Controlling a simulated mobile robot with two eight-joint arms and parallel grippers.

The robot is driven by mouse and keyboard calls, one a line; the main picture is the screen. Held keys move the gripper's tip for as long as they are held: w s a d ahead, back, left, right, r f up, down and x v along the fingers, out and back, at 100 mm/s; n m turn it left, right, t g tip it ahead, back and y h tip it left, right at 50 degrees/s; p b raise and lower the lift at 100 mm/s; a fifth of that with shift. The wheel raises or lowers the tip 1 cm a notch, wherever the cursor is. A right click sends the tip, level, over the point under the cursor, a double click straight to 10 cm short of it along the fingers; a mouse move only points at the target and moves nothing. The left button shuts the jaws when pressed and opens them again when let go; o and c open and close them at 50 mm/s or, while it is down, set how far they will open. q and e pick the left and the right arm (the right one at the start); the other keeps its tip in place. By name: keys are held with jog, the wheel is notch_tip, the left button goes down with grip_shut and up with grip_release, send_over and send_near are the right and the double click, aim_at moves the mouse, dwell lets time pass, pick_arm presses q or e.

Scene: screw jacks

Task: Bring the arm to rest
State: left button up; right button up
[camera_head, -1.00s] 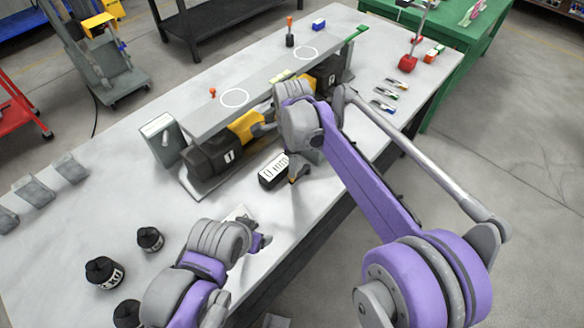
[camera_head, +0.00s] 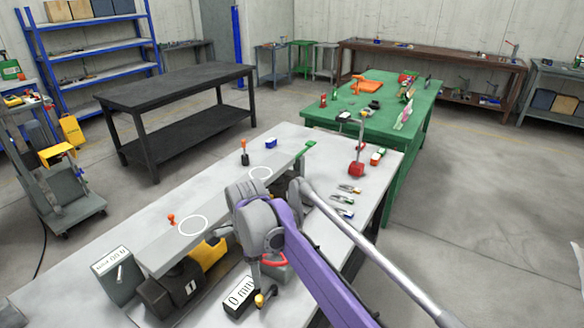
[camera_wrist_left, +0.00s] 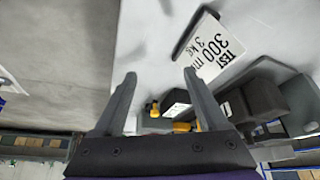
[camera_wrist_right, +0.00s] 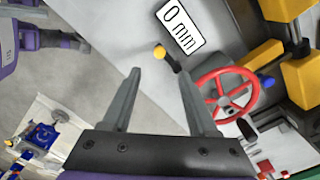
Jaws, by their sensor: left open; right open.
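My right arm reaches over the grey bench, with its grey wrist (camera_head: 258,215) in front of the jack assembly. My right gripper (camera_wrist_right: 160,75) shows open and empty in the right wrist view, its fingertips pointing toward a yellow knob (camera_wrist_right: 160,52) and beside a red handwheel (camera_wrist_right: 228,93). In the head view its fingers are hard to make out. My left gripper (camera_wrist_left: 160,75) is open and empty in the left wrist view. The left arm is outside the head view. A white "0 mm" label (camera_head: 239,291) stands on a dark block near the knob.
A long grey beam (camera_head: 215,213) lies over the jacks. A "TEST 300 mm 3 kg" sign (camera_wrist_left: 215,47) shows in the left wrist view. Small coloured clamps (camera_head: 343,200) lie on the bench's right side.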

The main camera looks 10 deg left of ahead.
jog(key=s+d+n+t, duration=0.1)
jog(key=s+d+n, duration=0.25)
jog(key=d, duration=0.55)
jog(key=s+d+n+t+p, duration=0.1)
jog(key=s+d+n, duration=0.2)
jog(key=s+d, duration=0.35)
jog(key=s+d+n+t, duration=0.2)
jog(key=d+n, duration=0.1)
jog(key=d, duration=0.7)
jog(key=s+d+f+n+t, duration=0.1)
jog(key=s+d+f+n, duration=0.3)
jog(key=s+d, duration=0.3)
jog(key=shift+s+f+n+p, duration=0.35)
jog(key=shift+s+f+p, duration=0.05)
jog(key=shift+s+f, duration=0.5)
